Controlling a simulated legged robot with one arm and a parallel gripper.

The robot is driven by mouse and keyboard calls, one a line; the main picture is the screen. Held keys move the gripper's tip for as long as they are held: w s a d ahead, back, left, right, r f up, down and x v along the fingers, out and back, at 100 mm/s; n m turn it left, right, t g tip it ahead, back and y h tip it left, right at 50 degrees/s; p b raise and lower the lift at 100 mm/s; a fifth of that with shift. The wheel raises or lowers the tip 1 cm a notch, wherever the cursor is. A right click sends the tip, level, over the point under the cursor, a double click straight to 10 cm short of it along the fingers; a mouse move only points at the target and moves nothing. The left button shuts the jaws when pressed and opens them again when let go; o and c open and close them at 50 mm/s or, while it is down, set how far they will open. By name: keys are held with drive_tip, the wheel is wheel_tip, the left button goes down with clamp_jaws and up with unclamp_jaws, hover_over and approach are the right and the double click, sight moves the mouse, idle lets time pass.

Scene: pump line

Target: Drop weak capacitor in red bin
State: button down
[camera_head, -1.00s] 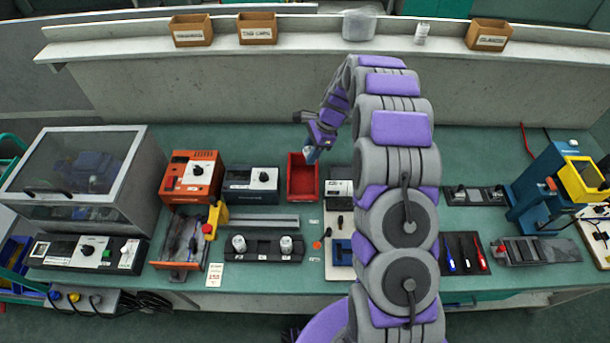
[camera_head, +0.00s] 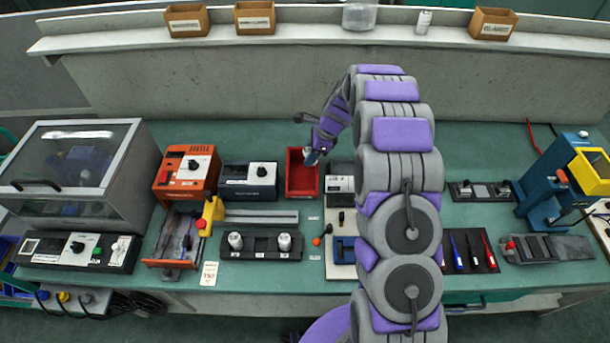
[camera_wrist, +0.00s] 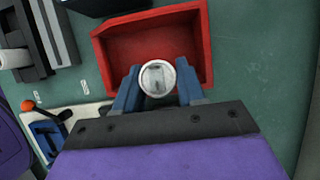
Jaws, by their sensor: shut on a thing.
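The red bin (camera_head: 292,180) stands on the bench just left of my arm, open at the top. My gripper (camera_head: 312,157) is above the bin's right side, pointing down. In the wrist view my gripper (camera_wrist: 157,88) has its blue fingers shut on a capacitor (camera_wrist: 157,77), a round pale can seen end-on. The red bin (camera_wrist: 203,40) lies below and beyond the capacitor in that view, and its visible floor is bare. Whether the capacitor is below the bin's rim I cannot tell. Two more capacitors (camera_head: 284,241) stand upright in a black holder (camera_head: 262,252).
A black tester with a dial (camera_head: 249,181) and an orange unit (camera_head: 186,171) stand left of the bin. A white panel with an orange-knobbed lever (camera_head: 317,241) is in front. A blue press (camera_head: 550,190) stands far right. Bare bench lies behind the bin.

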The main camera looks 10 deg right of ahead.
drive_tip(key=shift+s+a+f, duration=0.15)
drive_tip(key=shift+a+f, duration=0.5)
drive_tip(key=shift+f, duration=0.25)
drive_tip(key=shift+a, duration=0.15)
drive_tip(key=c, duration=1)
unclamp_jaws()
drive_tip(key=shift+d+r, duration=0.15)
drive_tip(key=shift+d, duration=0.15)
drive_tip(key=o, duration=0.4)
drive_tip(key=shift+d, duration=0.55)
drive_tip(key=shift+a+r, duration=0.1)
drive_tip(key=shift+a, duration=0.45)
drive_tip(key=shift+r, duration=0.3)
drive_tip(key=w+d+p+v, duration=0.1)
drive_tip(key=p+v, duration=0.3)
drive_tip(key=v, duration=1.2)
drive_tip(key=shift+d+r, duration=0.25)
